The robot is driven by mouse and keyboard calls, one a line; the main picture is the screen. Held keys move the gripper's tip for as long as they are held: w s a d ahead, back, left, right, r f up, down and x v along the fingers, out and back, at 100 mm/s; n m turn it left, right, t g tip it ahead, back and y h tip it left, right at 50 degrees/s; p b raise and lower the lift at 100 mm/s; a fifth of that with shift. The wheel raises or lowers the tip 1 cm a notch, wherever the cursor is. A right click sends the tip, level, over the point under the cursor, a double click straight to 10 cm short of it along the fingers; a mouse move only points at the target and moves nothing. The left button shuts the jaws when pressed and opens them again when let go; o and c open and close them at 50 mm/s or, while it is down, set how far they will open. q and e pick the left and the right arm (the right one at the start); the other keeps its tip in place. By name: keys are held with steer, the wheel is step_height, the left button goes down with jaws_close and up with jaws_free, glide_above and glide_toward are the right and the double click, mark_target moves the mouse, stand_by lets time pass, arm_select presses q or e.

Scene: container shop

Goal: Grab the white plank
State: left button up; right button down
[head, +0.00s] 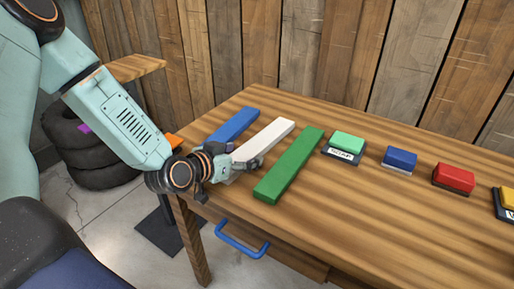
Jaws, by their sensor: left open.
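The white plank (268,137) lies on the wooden table between a blue plank (233,124) on its left and a green plank (289,167) on its right. My left gripper (243,172) is at the near end of the white plank, low over the table's left edge. It is open, and its fingers hide part of the plank's near end. I cannot tell whether the fingers touch the plank. My right gripper does not show.
The wooden table (365,216) carries a row of small blocks to the right: green (347,140), blue (400,157), red (454,177) and yellow (509,196). A blue handle (241,241) sticks out at the table's front. Tyres (95,150) are stacked on the floor at the left.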

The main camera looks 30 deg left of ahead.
arm_select(q)
steer(key=shift+s+d+r, duration=0.1)
steer(key=shift+d+r, duration=0.1)
steer(key=shift+d, duration=0.15)
steer(key=c, duration=0.3)
steer(key=shift+a+f, duration=0.1)
steer(key=shift+a, duration=0.15)
steer(key=c, duration=0.5)
steer(key=shift+d, duration=0.2)
steer(key=c, duration=0.6)
steer(key=shift+a, duration=0.1)
